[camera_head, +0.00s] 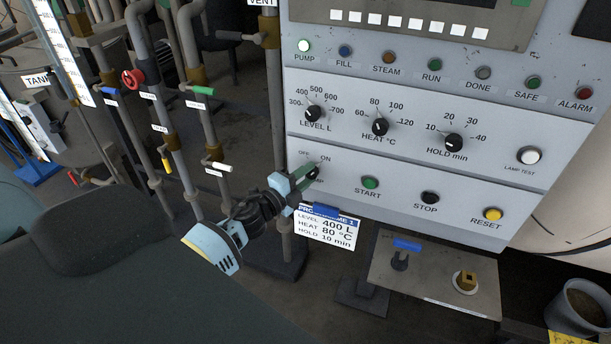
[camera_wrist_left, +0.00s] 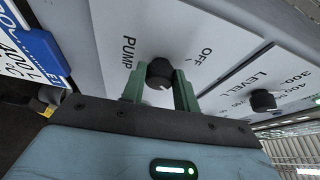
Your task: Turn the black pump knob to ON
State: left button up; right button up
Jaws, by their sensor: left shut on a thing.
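The black pump knob (camera_head: 313,172) is at the lower left of the control panel, under the OFF and ON labels. My left gripper (camera_head: 303,178) reaches it from the left and is shut on it. In the left wrist view the knob (camera_wrist_left: 159,72) sits between the two green fingers of my left gripper (camera_wrist_left: 160,88), with the PUMP and OFF labels beside it. The fingers partly hide the knob in the head view, and I cannot tell exactly where it points. The PUMP lamp (camera_head: 304,46) at the panel's top left looks bright white. My right gripper is not in view.
The START (camera_head: 370,183), STOP (camera_head: 430,198) and RESET (camera_head: 493,214) buttons lie right of the knob. The LEVEL knob (camera_head: 313,114) is above. A programme card (camera_head: 328,228) hangs just below my gripper. Pipes with valves (camera_head: 170,140) stand at the left.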

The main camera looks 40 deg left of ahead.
pick_arm(q)
jog(key=o, duration=1)
jog(key=shift+s+a+f+b, duration=0.1)
jog(key=shift+s+a, duration=0.1)
jog(key=shift+s, duration=1.1)
jog(key=shift+s+a+r+b, duration=0.1)
jog(key=shift+s+a+b, duration=0.1)
jog(key=shift+s, duration=1.05)
jog(key=shift+s+a+f+b, duration=0.1)
jog(key=shift+s+a, duration=0.1)
jog(key=shift+s, duration=1.1)
jog(key=s+d+f+n+g, duration=0.3)
jog(key=s+d+f+n, duration=0.2)
jog(key=s, duration=0.5)
jog(key=s+d+f+n+g, duration=0.3)
jog(key=s+d+f+n, duration=0.3)
jog(key=s+f, duration=0.3)
jog(key=s+d+f+n+g+p, duration=0.1)
jog(key=s+d+f+n+g, duration=0.2)
jog(key=s, duration=0.8)
jog(key=shift+s+d+f+n+y, duration=0.1)
jog(key=shift+d+f+n+y, duration=0.05)
jog(key=shift+d+f+n, duration=0.45)
jog(key=shift+s+d+f+n+y, duration=0.1)
jog(key=shift+d+f+n, duration=0.3)
jog(key=shift+f, duration=0.45)
jog(key=shift+s+d+f+n+y, duration=0.15)
jog(key=shift+d+f+n, duration=0.3)
jog(key=shift+f, duration=0.25)
